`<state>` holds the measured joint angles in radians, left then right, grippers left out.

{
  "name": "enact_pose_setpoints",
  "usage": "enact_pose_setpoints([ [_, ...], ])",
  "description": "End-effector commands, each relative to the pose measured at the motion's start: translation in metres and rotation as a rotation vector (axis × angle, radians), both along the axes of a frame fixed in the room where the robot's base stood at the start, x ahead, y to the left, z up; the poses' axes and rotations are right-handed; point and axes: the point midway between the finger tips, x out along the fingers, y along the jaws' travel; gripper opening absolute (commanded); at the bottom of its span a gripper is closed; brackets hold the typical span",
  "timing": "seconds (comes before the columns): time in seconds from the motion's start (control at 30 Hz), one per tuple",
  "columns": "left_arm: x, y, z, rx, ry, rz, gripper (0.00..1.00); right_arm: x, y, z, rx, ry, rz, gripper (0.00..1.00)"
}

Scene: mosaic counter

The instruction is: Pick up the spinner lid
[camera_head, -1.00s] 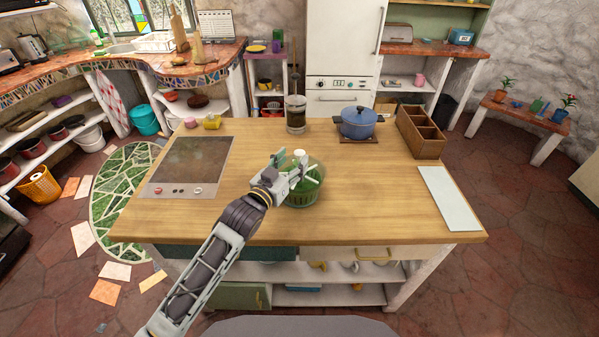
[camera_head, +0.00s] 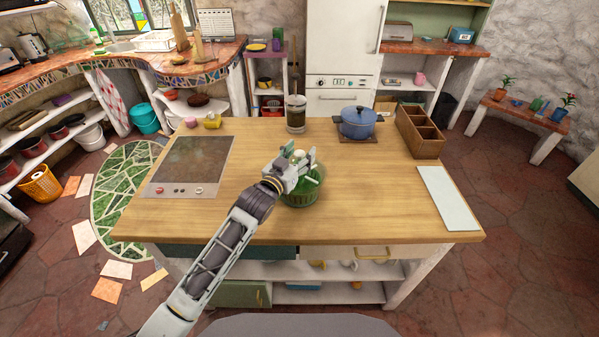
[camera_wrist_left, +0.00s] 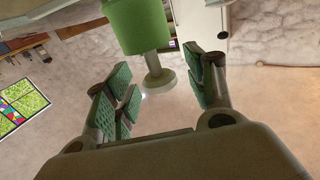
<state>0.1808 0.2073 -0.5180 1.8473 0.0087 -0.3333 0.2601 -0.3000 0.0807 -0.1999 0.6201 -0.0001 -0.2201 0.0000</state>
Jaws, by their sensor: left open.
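The green salad spinner (camera_head: 303,198) stands on the wooden island near its front middle. Its lid is partly hidden behind my left gripper; a pale knob (camera_head: 299,154) and a white bar (camera_head: 312,180) show at its top. My left gripper (camera_head: 301,157) is open over the spinner, its fingers close around the pale knob. In the left wrist view, the green-padded fingers of my gripper (camera_wrist_left: 162,92) are spread apart. A green cylinder (camera_wrist_left: 137,25) on a pale stem shows beyond them. I cannot tell whether the fingers touch the knob. My right gripper is out of view.
The wooden island (camera_head: 370,205) has free room right of the spinner. A cooktop (camera_head: 190,165) lies at left, a glass jar (camera_head: 295,114) and blue pot (camera_head: 358,122) stand behind, and a wooden box (camera_head: 421,134) and pale board (camera_head: 447,198) are at right.

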Motion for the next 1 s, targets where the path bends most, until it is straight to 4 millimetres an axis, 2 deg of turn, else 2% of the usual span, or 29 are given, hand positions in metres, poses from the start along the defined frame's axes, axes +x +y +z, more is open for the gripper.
enact_pose_setpoints([
  [0.2, -0.0001, 0.0003, -0.0001, 0.0, 0.0, 0.0, 0.54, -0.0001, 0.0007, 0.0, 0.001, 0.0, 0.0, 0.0],
  [0.63, 0.0, 0.0004, -0.0002, 0.0, 0.0, 0.0, 0.0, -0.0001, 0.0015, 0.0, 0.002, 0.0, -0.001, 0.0],
  [1.0, 0.0001, 0.0003, 0.0012, 0.0, -0.001, 0.0, 0.0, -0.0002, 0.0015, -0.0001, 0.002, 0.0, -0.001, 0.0],
])
